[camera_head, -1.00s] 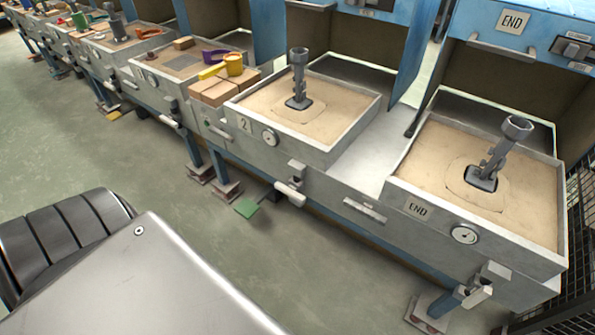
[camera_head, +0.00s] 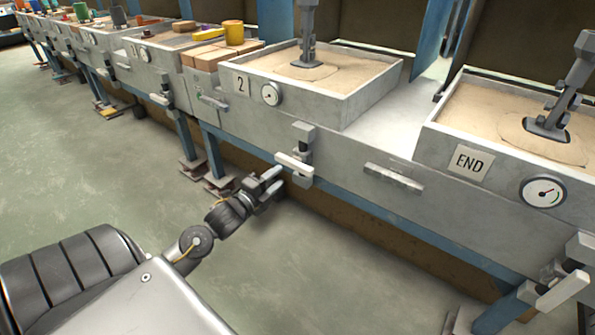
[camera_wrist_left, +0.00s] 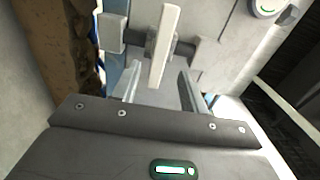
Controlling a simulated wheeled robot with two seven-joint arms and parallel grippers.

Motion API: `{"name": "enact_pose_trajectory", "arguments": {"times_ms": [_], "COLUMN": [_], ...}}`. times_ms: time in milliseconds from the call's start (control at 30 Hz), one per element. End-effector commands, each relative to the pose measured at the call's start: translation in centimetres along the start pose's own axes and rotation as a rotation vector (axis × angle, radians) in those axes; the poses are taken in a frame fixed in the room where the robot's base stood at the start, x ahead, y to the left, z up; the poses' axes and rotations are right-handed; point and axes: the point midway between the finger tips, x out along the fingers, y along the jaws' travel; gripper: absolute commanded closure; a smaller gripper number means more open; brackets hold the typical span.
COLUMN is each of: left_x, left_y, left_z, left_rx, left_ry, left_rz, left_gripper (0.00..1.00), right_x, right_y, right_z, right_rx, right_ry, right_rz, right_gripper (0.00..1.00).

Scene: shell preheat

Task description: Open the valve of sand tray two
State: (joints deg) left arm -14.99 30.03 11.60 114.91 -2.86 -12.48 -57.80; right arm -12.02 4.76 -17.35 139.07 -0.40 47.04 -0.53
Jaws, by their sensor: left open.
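Sand tray two (camera_head: 345,105) is a grey sand-filled box marked with a "2" plate (camera_head: 241,83). On its front below is a valve with a white bar handle (camera_head: 294,163) on a grey fitting. My left gripper (camera_head: 273,181) is open and empty, just to the left of and below the handle in the head view. In the left wrist view the white handle (camera_wrist_left: 164,45) stands lengthwise ahead of the two spread fingers (camera_wrist_left: 160,88), in line with the gap between them. I cannot tell whether the fingers touch it. My right gripper is out of view.
A pressure gauge (camera_head: 271,94) sits beside the "2" plate. The END tray (camera_head: 510,165) stands to the right, with its own white valve handle (camera_head: 563,292). A flat bar handle (camera_head: 394,176) is on the front between them.

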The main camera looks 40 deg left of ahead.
Motion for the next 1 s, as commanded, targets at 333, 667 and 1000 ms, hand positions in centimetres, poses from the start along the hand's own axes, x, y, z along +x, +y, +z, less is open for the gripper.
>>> {"name": "enact_pose_trajectory", "arguments": {"times_ms": [333, 667, 1000], "left_x": [3.4, 9.1, 10.8], "left_y": [0.1, 0.2, 0.0], "left_z": [0.1, 0.1, 0.0], "left_rx": [-0.002, -0.003, -0.003], "left_ry": [-0.002, -0.002, -0.001], "left_rz": [-0.003, -0.001, 0.002], "left_gripper": [0.56, 0.56, 0.56], "right_x": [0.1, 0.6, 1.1], "right_y": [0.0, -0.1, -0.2], "right_z": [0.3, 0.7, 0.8], "right_rx": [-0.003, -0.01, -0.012], "right_ry": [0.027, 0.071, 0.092], "right_rz": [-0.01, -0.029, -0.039], "right_gripper": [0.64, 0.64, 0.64]}}
